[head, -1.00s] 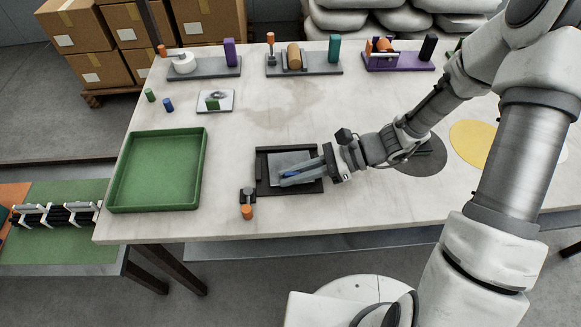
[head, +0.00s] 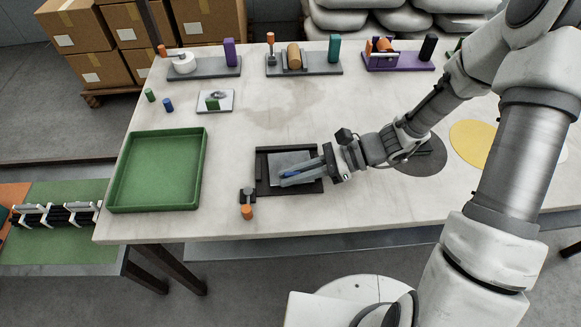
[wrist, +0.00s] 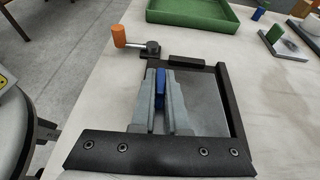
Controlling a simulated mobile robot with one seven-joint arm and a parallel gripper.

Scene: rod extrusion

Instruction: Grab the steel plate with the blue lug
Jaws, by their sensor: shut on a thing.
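The steel plate (head: 287,158) lies flat inside a black frame fixture on the table. It also shows in the wrist view (wrist: 207,108). The blue lug (head: 291,173) stands on the plate and shows between the fingers in the wrist view (wrist: 160,86). My gripper (head: 284,178) reaches in from the right, low over the plate, with its fingers shut on the blue lug. In the wrist view my gripper (wrist: 160,80) has one finger on each side of the lug. The fingers hide part of the plate.
The black frame (head: 262,172) borders the plate, with an orange-handled clamp (head: 247,205) at its front left corner. A green tray (head: 202,170) stands to the left. Another plate with a green lug (head: 224,97) lies behind. Fixtures with coloured posts (head: 228,68) line the back edge.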

